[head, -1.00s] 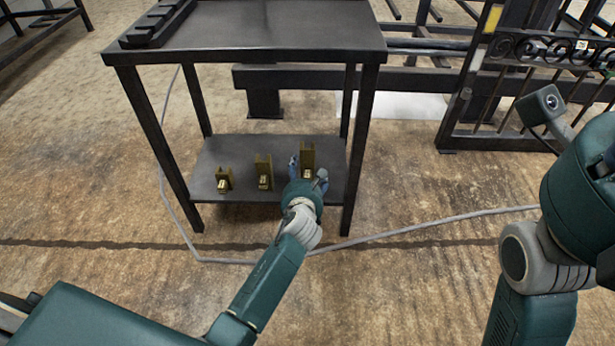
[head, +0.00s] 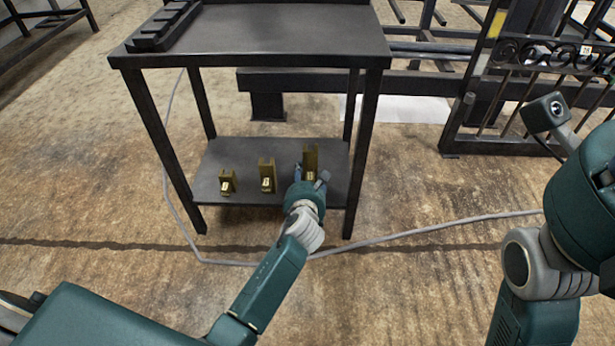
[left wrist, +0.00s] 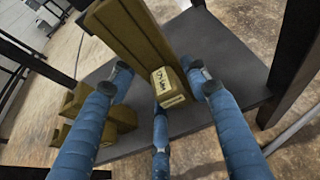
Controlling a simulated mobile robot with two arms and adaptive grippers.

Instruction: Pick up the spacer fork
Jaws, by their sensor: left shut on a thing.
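Three brass-coloured spacer forks of rising size stand upright in a row on the lower shelf: the small left fork (head: 227,182), the middle fork (head: 267,175) and the tall right fork (head: 310,158). My left gripper (head: 311,178) is at the tall fork, shut on it. In the left wrist view the tall fork (left wrist: 131,38) rises behind its labelled block (left wrist: 168,86), whose writing is too small to read surely. Blue fingers of the left gripper (left wrist: 160,84) surround this block. The fork still appears to rest on the shelf. My right gripper's fingers are out of view.
The dark table's lower shelf (head: 240,150) lies between its legs, with the right front leg (head: 363,155) close beside the gripper. A black rack (head: 165,28) lies on the table top. A scrollwork gate (head: 540,90) stands at the right. A cable (head: 420,231) crosses the floor.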

